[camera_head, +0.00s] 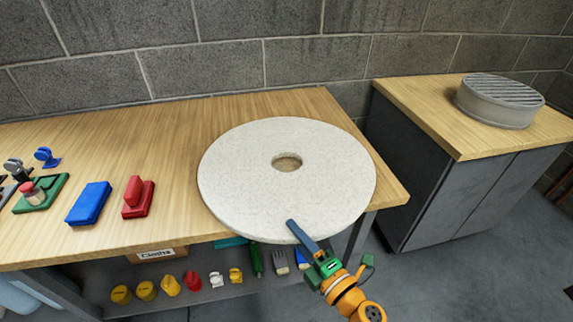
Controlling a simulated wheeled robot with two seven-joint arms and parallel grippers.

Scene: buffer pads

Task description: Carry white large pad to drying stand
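The white large pad (240,170) is a thick round disc with a hole in its middle, lying at the right end of the wooden table. The drying stand appears to be the round grey slatted stand (500,101) on the cabinet at the right. My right gripper (293,226) reaches in from below, with its blue finger over the pad's front edge. Any second finger is hidden under the pad, so I cannot tell whether it grips the rim. My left gripper is out of view.
A red block (138,197), a blue block (89,203) and a green-based tool (42,194) sit on the table (110,130) left of the pad. A gap separates the table from the cabinet (430,105). Several small items and brushes lie on the shelf below.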

